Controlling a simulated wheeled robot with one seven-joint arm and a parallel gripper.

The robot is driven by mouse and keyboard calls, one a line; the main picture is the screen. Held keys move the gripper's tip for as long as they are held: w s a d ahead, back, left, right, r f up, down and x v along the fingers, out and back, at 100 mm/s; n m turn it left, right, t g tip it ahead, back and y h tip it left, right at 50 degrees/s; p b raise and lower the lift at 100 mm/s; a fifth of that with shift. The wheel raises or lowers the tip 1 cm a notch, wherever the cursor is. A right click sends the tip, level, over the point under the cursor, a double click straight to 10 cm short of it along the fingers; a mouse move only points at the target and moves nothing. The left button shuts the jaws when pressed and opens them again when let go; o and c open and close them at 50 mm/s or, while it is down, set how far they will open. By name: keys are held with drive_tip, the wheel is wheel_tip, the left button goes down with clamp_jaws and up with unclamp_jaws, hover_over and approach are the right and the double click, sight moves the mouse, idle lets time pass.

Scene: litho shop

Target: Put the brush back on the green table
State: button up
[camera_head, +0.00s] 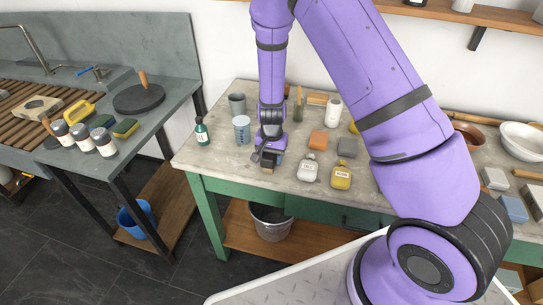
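The green table (190,165) has green legs and a pale, worn top. My gripper (266,157) points down over its top, near the front edge and left of the middle. A small dark block with a tan lower end (267,166) shows at my fingertips. It may be the brush, but it is too small to be sure, and I cannot tell if the fingers grip it or if it touches the top. An upright green item with a brown handle (298,104) stands behind and to the right of my gripper.
My arm hides part of the table's right side. A sink counter (175,88) stands left.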

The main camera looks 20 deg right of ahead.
drive_tip(key=o, duration=1.2)
wheel_tip(320, 180, up, 12)
drive_tip(key=shift+r, duration=0.2)
drive_tip(key=s+d+r+n+t+y, duration=0.15)
drive_tip(key=s+r, duration=0.35)
drive_tip(key=r, duration=0.6)
drive_tip(key=s+d+r+n+t, duration=0.15)
drive_tip(key=s+r, duration=0.35)
drive_tip(key=r, duration=0.5)
drive_tip(key=s+d+r+n+t, duration=0.1)
drive_tip(key=s+d+r+n, duration=0.1)
drive_tip(key=s+r, duration=0.3)
drive_tip(key=s+d+r+n+t+h, duration=0.1)
drive_tip(key=s+r, duration=0.4)
drive_tip(key=s, duration=0.9)
drive_tip(key=shift+s+d+r+n, duration=0.2)
drive_tip(key=shift+d+n, duration=0.25)
drive_tip(key=shift+n, duration=0.15)
